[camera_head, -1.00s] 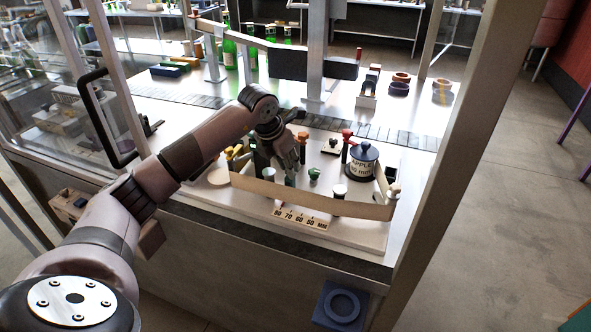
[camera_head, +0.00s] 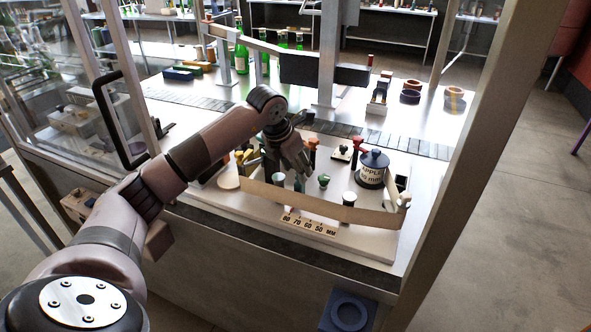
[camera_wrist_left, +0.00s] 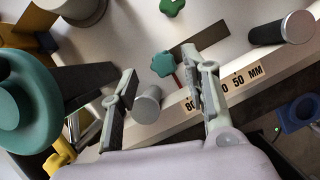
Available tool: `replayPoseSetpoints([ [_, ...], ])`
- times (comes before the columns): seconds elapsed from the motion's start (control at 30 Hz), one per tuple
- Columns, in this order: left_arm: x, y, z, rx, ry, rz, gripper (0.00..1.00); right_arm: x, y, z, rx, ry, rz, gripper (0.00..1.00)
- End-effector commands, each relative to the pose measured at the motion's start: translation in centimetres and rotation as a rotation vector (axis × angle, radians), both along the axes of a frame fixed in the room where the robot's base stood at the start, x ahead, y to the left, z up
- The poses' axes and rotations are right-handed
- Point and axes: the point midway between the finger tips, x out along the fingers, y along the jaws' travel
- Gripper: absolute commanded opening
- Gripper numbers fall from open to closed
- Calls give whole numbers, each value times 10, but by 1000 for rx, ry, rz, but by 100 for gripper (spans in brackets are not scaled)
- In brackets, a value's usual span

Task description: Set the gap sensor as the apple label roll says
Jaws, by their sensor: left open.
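The apple label roll (camera_head: 371,176) is a pale roll with a dark blue top; it reads "APPLE" and a number in mm that is too blurred to be sure of. A printed scale (camera_head: 308,223), marked 80, 70, 60, 50 MM, lies at the board's front and also shows in the wrist view (camera_wrist_left: 240,82). A green knob (camera_wrist_left: 163,64) with a thin red pointer sits near the scale's 80 end; I cannot tell for certain that it belongs to the gap sensor. My left gripper (camera_wrist_left: 165,78) is open above the board, with a grey-topped post (camera_wrist_left: 147,103) between its fingers.
A pale band (camera_head: 335,212) runs along the front of the board. A grey-capped roller (camera_wrist_left: 285,28) stands beyond the 50 end. A large teal disc (camera_wrist_left: 30,108) is close on the gripper's left. A frame post (camera_head: 470,130) rises at right; a dark conveyor (camera_head: 200,97) crosses behind.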

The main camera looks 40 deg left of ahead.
Motion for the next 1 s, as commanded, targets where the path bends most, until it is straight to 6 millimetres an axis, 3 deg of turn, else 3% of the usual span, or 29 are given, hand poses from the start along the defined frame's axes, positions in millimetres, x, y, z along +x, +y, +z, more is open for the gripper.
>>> replayPoseSetpoints([
  [0.3,-25,3,62,4,-6,2,43,0,1,0,1,0,0,0],
  [0.5,-37,4,91,2,-4,2,43,0,1,0,1,0,-1,0],
  [1.0,-42,4,101,1,-1,2,43,0,1,0,1,0,-1,0],
])
